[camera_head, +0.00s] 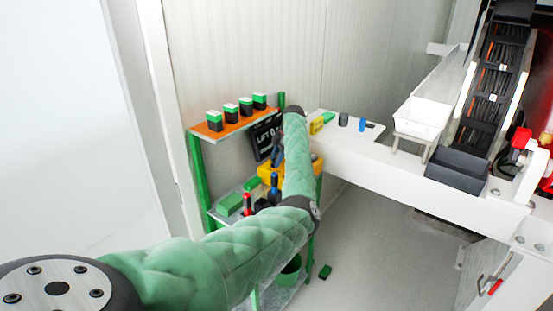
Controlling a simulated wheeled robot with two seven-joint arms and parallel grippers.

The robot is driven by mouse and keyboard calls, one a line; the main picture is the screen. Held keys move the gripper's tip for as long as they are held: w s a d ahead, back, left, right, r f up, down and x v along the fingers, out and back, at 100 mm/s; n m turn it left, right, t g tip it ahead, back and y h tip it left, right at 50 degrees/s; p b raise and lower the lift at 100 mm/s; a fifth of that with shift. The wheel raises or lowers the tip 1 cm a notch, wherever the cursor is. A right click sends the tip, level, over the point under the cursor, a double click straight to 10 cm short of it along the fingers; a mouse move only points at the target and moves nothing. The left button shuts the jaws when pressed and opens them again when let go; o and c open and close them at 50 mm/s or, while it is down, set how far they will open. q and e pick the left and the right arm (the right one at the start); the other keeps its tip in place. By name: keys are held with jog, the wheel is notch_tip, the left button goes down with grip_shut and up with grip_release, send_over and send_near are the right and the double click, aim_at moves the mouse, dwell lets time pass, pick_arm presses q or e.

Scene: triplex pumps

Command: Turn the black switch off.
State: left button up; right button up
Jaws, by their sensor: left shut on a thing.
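My left arm, in a green padded sleeve, reaches from the bottom left to the green shelf rack. Its wrist bends down beside a black panel with white lettering (263,137). My left gripper (277,156) shows only as a small dark shape by this panel, partly behind my forearm. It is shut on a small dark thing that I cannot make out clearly. I cannot pick out the black switch for certain; it may be hidden by my arm. My right gripper is not in view.
The green rack (196,172) has an orange top shelf (218,131) with several green-and-black boxes. A white bench (400,166) to the right carries a white bin (423,117), a dark bin (457,170) and small parts. A green block (325,271) lies on the otherwise open floor.

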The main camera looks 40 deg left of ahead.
pick_arm(q)
jog(key=shift+m, duration=0.3)
jog(key=shift+m+y, duration=0.3)
jog(key=shift+m, duration=0.3)
jog(key=m+t+p, duration=0.1)
jog(key=m, duration=0.1)
jog(key=shift+s+r+m+y, duration=0.1)
jog(key=shift+m+y, duration=0.2)
jog(key=m+t+p, duration=0.1)
jog(key=m, duration=0.2)
jog(key=shift+d+m+t+y, duration=0.1)
jog(key=shift+m+t+y, duration=0.2)
jog(key=shift+y, duration=0.1)
jog(key=shift+s+r+m+p, duration=0.1)
jog(key=shift+m+p, duration=0.2)
jog(key=shift+m, duration=0.4)
jog(key=shift+m+t, duration=0.5)
jog(key=shift+m, duration=0.1)
jog(key=shift+m+p, duration=0.35)
jog(key=shift+m, duration=0.35)
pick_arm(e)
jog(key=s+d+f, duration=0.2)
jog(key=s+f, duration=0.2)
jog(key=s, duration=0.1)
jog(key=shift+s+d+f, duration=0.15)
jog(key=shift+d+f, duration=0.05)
